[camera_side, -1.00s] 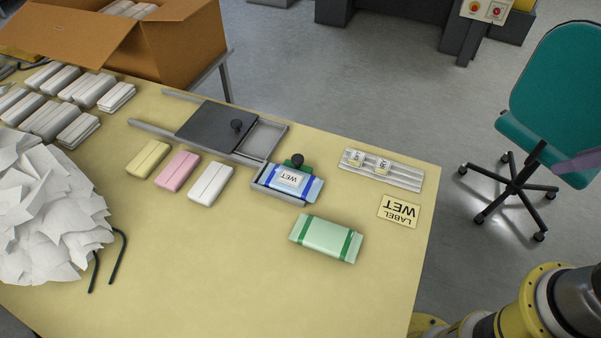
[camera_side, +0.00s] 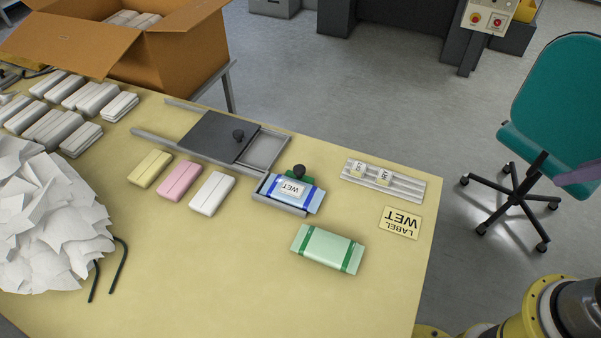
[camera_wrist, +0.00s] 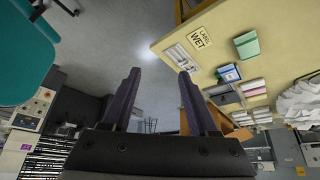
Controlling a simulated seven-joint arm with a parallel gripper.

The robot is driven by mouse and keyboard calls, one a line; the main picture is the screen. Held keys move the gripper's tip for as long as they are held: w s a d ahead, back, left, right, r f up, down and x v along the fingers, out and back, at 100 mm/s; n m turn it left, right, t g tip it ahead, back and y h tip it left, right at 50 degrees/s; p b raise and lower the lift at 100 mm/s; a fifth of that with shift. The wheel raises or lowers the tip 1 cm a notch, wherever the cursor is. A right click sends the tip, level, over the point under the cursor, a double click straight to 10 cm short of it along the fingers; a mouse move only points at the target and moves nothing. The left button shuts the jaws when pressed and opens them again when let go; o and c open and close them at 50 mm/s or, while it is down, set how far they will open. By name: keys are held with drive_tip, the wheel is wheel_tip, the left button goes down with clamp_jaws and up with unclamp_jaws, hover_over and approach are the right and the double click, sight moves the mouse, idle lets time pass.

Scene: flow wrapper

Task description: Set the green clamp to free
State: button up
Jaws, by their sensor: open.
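The green clamp (camera_side: 307,180) shows in the side view as a small dark green piece with a black knob (camera_side: 298,171). It sits at the back edge of a grey tray (camera_side: 279,207). A blue-and-white pack (camera_side: 311,201) marked WET lies in the tray and hides part of the clamp. The pack also shows in the wrist view (camera_wrist: 229,74), where the clamp is too small to make out. My gripper (camera_wrist: 157,72) is open and empty, pointing over the floor, well away from the clamp.
A green pack (camera_side: 327,250) lies in front of the tray. A grey rack (camera_side: 410,190) with small blocks and a WET LABEL card (camera_side: 400,222) are to the right. A dark sliding plate (camera_side: 211,136) is behind left. The table's front middle is clear.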

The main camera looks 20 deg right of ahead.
drive_tip(key=shift+o, duration=0.5)
